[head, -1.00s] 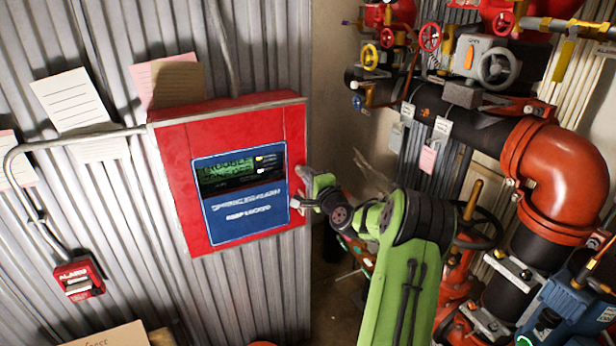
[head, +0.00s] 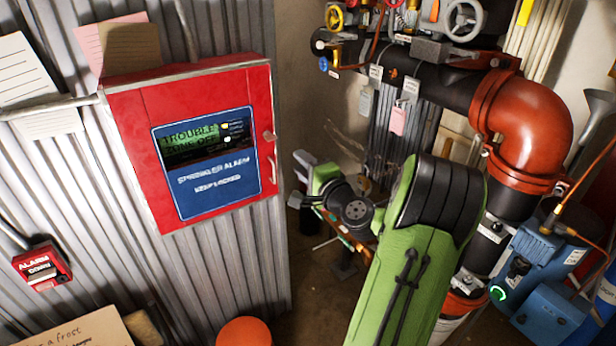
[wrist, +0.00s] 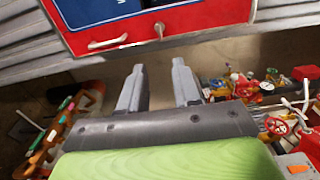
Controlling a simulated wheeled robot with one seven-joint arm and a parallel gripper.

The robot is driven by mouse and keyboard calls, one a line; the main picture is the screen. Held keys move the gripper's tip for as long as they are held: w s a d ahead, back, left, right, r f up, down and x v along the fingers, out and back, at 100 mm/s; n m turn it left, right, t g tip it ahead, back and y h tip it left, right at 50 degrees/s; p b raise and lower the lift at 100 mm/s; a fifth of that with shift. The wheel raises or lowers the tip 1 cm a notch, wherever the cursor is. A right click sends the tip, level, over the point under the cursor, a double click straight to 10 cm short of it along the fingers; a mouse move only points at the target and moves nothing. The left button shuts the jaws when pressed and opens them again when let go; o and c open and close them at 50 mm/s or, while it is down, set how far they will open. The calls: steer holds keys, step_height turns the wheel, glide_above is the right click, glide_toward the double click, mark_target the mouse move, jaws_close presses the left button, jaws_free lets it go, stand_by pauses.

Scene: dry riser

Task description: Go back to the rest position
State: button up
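My gripper (wrist: 158,84) shows in the wrist view with its two grey fingers apart and nothing between them. In the head view my gripper (head: 299,180) is at the end of my green arm, to the right of the red sprinkler alarm box (head: 128,108) and apart from it. Its fingers are small and partly hidden there. The box door looks closed, with a blue panel and a lit display reading trouble. A small handle or lock (head: 269,136) is at its right edge. In the wrist view the red box (wrist: 198,18) is beyond the fingertips.
A red pipe elbow (head: 530,125) and dark pipe with valves stand on the right. A blue machine (head: 545,260) is below them. A red alarm pull (head: 42,266) is on the corrugated wall at left. An orange round object (head: 244,331) is at the bottom. Some floor shows between.

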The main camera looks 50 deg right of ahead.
steer(key=shift+v, duration=1.2)
steer(key=w+a+f+n+g+y, duration=0.2)
steer(key=a+n+g+y, duration=0.3)
steer(key=a, duration=0.6)
steer(key=w+a+f+n+g+y, duration=0.1)
steer(key=w+a+n+y, duration=0.1)
steer(key=a+n, duration=0.75)
steer(key=s+a+n+g, duration=0.4)
steer(key=s+a, duration=0.6)
steer(key=s+n+g+h, duration=0.1)
steer(key=s+n, duration=0.2)
steer(key=s, duration=0.8)
steer(key=shift+s+a+f+g+h, duration=0.2)
steer(key=shift+a+f+g+h, duration=0.1)
steer(key=shift+a+h, duration=0.15)
